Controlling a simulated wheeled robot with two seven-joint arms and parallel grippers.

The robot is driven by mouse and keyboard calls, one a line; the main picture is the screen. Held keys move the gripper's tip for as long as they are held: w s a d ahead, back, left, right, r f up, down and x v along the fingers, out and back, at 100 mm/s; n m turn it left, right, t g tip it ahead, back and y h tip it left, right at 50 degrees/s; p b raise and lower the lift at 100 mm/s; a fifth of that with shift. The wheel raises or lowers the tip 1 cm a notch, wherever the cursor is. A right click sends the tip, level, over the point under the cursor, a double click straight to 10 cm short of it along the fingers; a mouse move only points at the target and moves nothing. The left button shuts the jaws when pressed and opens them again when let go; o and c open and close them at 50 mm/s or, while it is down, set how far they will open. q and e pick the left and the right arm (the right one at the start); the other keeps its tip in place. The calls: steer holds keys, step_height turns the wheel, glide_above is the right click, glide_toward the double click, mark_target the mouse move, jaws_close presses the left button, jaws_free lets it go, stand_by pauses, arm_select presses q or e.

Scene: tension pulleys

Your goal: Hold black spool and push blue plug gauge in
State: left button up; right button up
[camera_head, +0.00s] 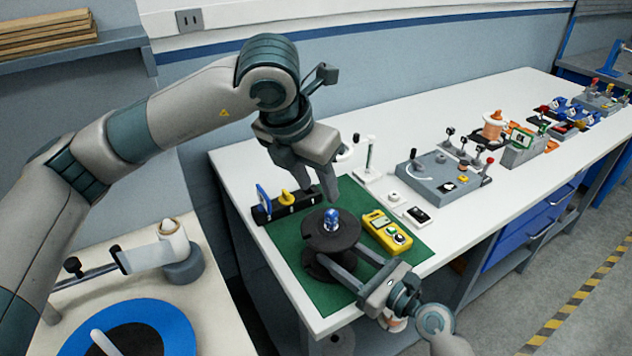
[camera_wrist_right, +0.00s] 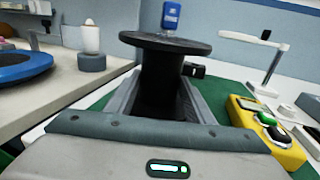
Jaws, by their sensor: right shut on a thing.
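The black spool (camera_head: 331,240) stands upright on the green mat (camera_head: 290,244), and it also fills the middle of the right wrist view (camera_wrist_right: 165,75). My right gripper (camera_head: 350,268) is shut on the spool's core, below the top flange, with one finger on each side. The blue plug gauge (camera_head: 331,219) stands upright at the centre of the top flange; its blue handle shows in the right wrist view (camera_wrist_right: 171,15). How deep it sits is hidden. My left gripper (camera_head: 318,190) points down above and behind the gauge, apart from it. Its fingers look open and empty.
A yellow meter (camera_head: 386,231) lies close right of the spool. A black rack (camera_head: 287,207) with blue and yellow pieces stands behind left. A white stand (camera_head: 368,165) and grey fixture (camera_head: 440,178) are farther back. The front mat corner is clear.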

steer(key=o, duration=1.3)
steer(key=v, duration=1.2)
